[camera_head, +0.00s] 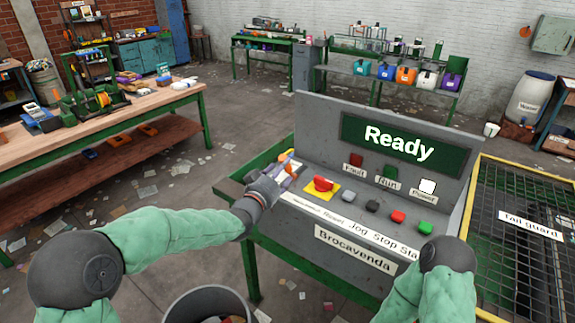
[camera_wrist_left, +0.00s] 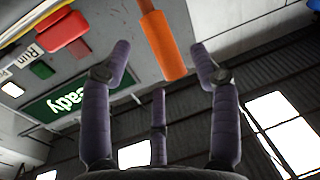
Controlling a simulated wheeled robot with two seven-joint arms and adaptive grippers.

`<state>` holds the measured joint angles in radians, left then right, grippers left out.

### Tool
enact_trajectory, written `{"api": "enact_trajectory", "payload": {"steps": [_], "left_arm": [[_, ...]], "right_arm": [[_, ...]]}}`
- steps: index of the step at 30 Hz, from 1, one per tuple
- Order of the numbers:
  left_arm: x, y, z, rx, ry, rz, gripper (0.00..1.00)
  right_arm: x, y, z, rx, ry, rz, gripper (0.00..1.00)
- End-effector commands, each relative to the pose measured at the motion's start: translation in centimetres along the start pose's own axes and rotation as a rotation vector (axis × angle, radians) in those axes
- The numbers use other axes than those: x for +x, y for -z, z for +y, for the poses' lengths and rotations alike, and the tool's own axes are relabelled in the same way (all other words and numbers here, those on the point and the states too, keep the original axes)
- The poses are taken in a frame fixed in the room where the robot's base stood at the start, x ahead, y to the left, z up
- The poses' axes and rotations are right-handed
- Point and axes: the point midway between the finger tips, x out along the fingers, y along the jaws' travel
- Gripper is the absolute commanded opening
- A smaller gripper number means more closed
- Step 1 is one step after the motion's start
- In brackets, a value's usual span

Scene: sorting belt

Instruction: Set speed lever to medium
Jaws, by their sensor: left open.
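The speed lever shows in the left wrist view as an orange cylindrical handle (camera_wrist_left: 162,45) coming from the grey panel. It hangs between the spread fingers of my left gripper (camera_wrist_left: 162,65), with visible gaps on both sides. In the head view my left gripper (camera_head: 285,175) is at the left end of the control console (camera_head: 312,125), and it hides most of the lever. The fingers are open and not closed on the handle. The lever's scale and its setting cannot be read. My right arm comes in at the lower right, with its gripper out of view.
The console has a red knob on a yellow plate (camera_head: 322,186) just right of my left gripper, then a grey button (camera_head: 348,196), a black button (camera_head: 372,206), a red button (camera_head: 397,216) and a green button (camera_head: 425,227). The screen (camera_head: 400,145) reads "Ready". A yellow-framed guard (camera_head: 525,222) stands right.

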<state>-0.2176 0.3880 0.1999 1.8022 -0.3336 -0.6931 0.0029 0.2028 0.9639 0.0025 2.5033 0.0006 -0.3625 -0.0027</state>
Motion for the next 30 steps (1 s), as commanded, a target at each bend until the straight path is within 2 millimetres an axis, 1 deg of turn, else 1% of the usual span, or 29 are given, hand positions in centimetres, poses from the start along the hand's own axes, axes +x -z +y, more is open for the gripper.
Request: {"api": "enact_trajectory", "payload": {"steps": [1,3,9,14,22,23,24,26,27,29,30], "left_arm": [[0.9,-0.1,0.0,0.0,-0.001,0.001,0.62],[1.9,-0.1,0.1,-0.001,-0.001,0.0,0.62],[4.0,0.0,0.0,-0.001,0.0,0.0,0.62],[4.7,0.0,0.0,-0.001,0.001,0.0,0.62],[4.7,0.0,0.0,-0.001,0.001,-0.001,0.62],[4.7,0.0,0.0,-0.001,0.001,-0.001,0.59],[4.7,0.0,0.0,-0.001,0.001,-0.001,0.47],[4.7,0.0,0.0,-0.001,0.001,-0.001,0.3],[4.7,0.0,0.0,0.0,0.001,0.0,0.19],[4.7,0.0,0.0,0.0,0.001,-0.001,0.02],[4.7,0.0,0.0,0.0,0.001,-0.001,0.0]], "right_arm": [[0.2,0.0,0.1,0.0,0.0,0.0,0.0],[0.3,0.0,0.1,0.0,0.0,0.0,0.0],[0.5,0.0,0.2,0.0,0.0,0.0,0.0],[0.5,0.0,0.2,0.0,0.0,0.0,0.0],[0.5,0.0,0.2,0.0,0.0,0.0,0.0],[0.5,0.0,0.2,0.0,0.0,0.0,0.0],[0.5,0.0,0.2,0.0,0.0,0.0,0.0],[0.5,0.0,0.2,0.0,0.0,0.0,0.0],[0.5,0.0,0.2,0.0,0.0,0.0,0.0],[0.5,0.0,0.2,0.0,0.0,0.0,0.0],[0.5,0.0,0.2,0.0,0.0,0.0,0.0]]}}
